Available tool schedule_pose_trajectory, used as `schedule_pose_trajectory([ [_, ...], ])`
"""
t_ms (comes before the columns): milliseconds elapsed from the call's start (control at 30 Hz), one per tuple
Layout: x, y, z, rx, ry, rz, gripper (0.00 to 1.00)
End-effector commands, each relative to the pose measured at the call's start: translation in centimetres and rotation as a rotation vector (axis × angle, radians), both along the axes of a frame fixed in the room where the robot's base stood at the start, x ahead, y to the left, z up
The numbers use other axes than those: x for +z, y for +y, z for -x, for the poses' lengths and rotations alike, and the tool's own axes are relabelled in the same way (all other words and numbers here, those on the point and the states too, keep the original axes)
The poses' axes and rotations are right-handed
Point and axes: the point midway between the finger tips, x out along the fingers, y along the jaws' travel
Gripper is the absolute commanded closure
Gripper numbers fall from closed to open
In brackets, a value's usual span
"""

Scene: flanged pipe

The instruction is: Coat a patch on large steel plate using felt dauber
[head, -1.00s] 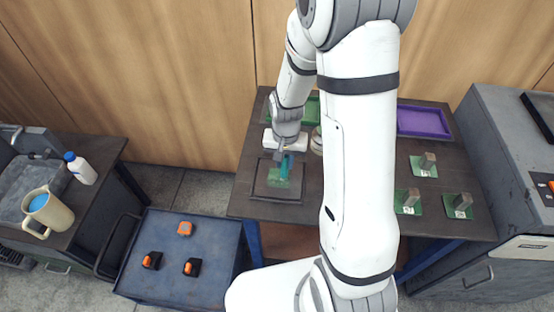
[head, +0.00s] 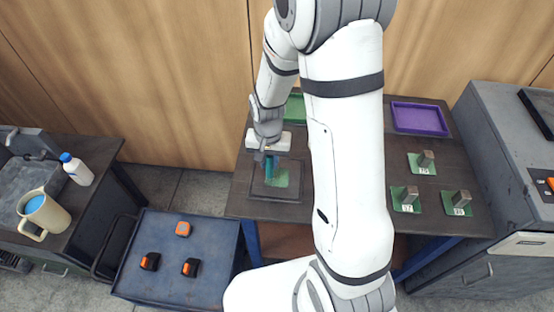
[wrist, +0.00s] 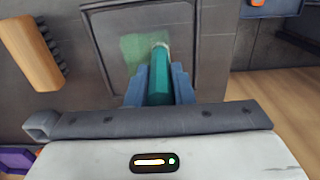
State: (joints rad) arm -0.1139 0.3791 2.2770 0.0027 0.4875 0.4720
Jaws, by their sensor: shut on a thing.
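My gripper (head: 268,160) is shut on the felt dauber (head: 270,170), a teal stick that also shows between the blue fingers in the wrist view (wrist: 157,85). The dauber's pale tip points down at the large steel plate (head: 293,194), a dark square on the table. In the wrist view the plate (wrist: 195,20) carries a green patch (wrist: 137,50), and the tip is at that patch's edge. The green patch also shows in the head view (head: 281,178). I cannot tell whether the tip touches the plate.
A purple tray (head: 420,118) and a green tray (head: 295,108) stand at the table's back. Metal blocks on green numbered cards sit at the right. A wooden brush (wrist: 30,50) lies near the plate. A blue cart (head: 205,230) holds orange-and-black items; a jug (head: 45,215) and bottle (head: 77,168) stand left.

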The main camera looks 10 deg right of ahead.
Motion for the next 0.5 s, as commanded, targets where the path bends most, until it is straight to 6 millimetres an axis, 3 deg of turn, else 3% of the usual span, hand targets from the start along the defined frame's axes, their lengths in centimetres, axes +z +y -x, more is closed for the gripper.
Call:
schedule_pose_trajectory([
  [167,-0.1,1.1,-0.2,-0.011,0.0,0.0,1.0],
  [300,2.5,1.0,-0.3,-0.016,-0.006,-0.001,1.0],
  [500,4.0,1.0,-0.2,-0.017,0.0,0.0,1.0],
])
